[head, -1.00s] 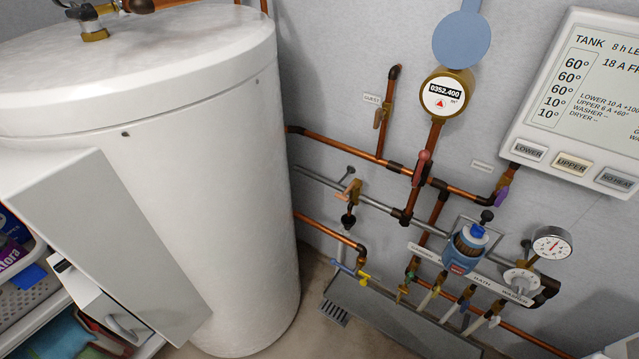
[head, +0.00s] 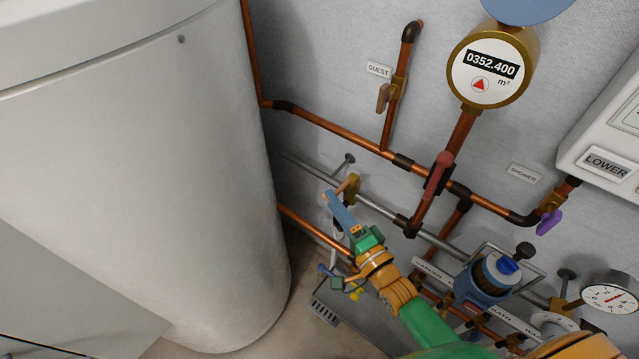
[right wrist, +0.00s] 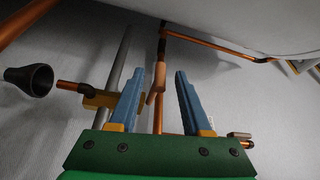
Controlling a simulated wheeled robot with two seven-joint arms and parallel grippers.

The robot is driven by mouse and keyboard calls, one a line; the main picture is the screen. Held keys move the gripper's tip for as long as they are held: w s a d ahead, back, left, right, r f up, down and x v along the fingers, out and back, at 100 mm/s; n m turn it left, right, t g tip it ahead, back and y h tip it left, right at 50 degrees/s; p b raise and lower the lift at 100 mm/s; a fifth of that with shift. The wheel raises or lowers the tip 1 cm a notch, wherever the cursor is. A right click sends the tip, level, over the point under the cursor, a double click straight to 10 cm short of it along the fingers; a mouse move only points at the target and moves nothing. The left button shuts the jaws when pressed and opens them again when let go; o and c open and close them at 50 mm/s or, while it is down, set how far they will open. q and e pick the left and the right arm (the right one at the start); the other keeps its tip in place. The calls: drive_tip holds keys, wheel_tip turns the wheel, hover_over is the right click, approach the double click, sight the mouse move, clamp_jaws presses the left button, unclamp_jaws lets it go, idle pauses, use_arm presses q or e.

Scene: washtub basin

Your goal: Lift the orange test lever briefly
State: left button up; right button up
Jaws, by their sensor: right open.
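The orange test lever (head: 341,187) is on the brass valve (head: 353,184) on the grey pipe left of centre in the head view. My right gripper (head: 335,204) is just below and in front of it, partly overlapping the valve. In the right wrist view my right gripper (right wrist: 170,72) is open, its two blue fingers apart. The orange lever (right wrist: 154,88) appears between them, nearer the left finger. I cannot tell whether a finger touches it. The brass valve body (right wrist: 98,98) is left of the fingers. My left gripper is not in view.
The white tank (head: 150,180) fills the left side. Copper pipes, the guest valve lever (head: 383,98) and the red lever (head: 438,175) are right of the gripper. A black funnel (right wrist: 28,80) is at the left of the wrist view. The water meter (head: 490,68) is above.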

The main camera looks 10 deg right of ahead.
drive_tip(key=x, duration=0.5)
drive_tip(key=shift+w+b, duration=0.15)
drive_tip(key=shift+b, duration=0.15)
clamp_jaws()
drive_tip(key=shift+r, duration=0.1)
idle(0.9)
